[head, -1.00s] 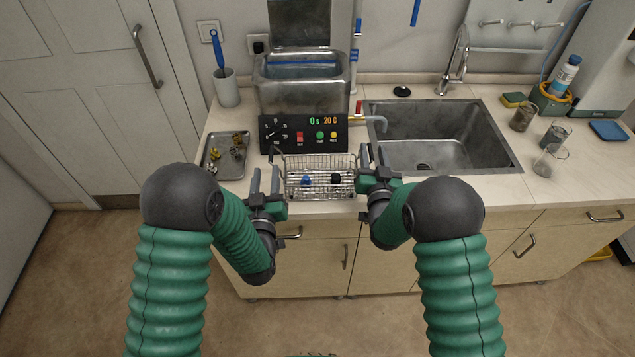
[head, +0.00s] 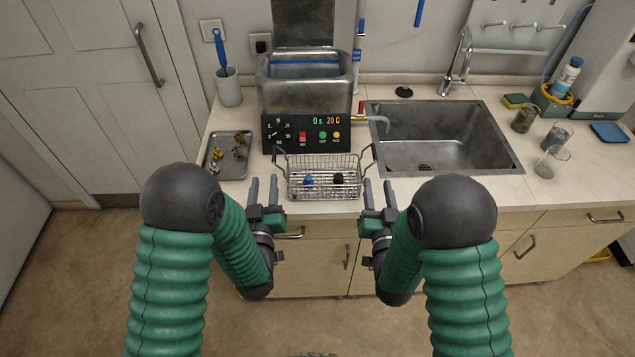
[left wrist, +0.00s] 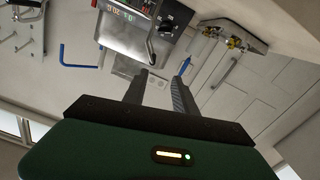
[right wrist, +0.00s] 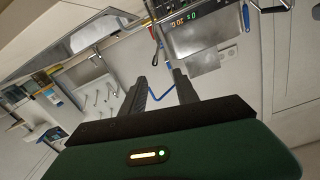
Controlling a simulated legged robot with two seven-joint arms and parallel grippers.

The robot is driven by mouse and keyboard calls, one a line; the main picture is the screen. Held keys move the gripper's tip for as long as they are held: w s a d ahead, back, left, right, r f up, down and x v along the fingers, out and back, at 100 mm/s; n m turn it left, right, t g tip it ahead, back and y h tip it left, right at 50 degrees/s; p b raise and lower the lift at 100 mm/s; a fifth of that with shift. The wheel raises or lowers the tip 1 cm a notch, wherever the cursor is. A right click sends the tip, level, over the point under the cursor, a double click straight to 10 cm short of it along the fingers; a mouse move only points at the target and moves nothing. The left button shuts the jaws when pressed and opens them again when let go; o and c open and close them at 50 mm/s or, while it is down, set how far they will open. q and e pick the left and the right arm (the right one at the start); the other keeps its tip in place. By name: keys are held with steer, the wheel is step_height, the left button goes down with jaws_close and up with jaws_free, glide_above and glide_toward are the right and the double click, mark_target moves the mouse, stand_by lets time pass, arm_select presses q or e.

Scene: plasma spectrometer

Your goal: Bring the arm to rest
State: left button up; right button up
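My left gripper (head: 264,191) is open and empty at the counter's front edge, left of the wire basket (head: 322,190). Its two parted fingers also show in the left wrist view (left wrist: 160,88). My right gripper (head: 377,196) is open and empty at the front edge, right of the basket. Its parted fingers show in the right wrist view (right wrist: 160,85). The basket stands on the counter between the grippers, apart from both, with its two side handles upright. A blue item (head: 308,180) and a black item (head: 339,179) lie in it.
Behind the basket stands a metal bath (head: 304,90) with a black control panel (head: 283,146) reading 0 s and 20 C. A metal tray (head: 217,168) with small parts is left. A sink (head: 440,130) is right, with glass beakers (head: 551,160) beyond. The floor in front is clear.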

steer(key=shift+d, duration=0.25)
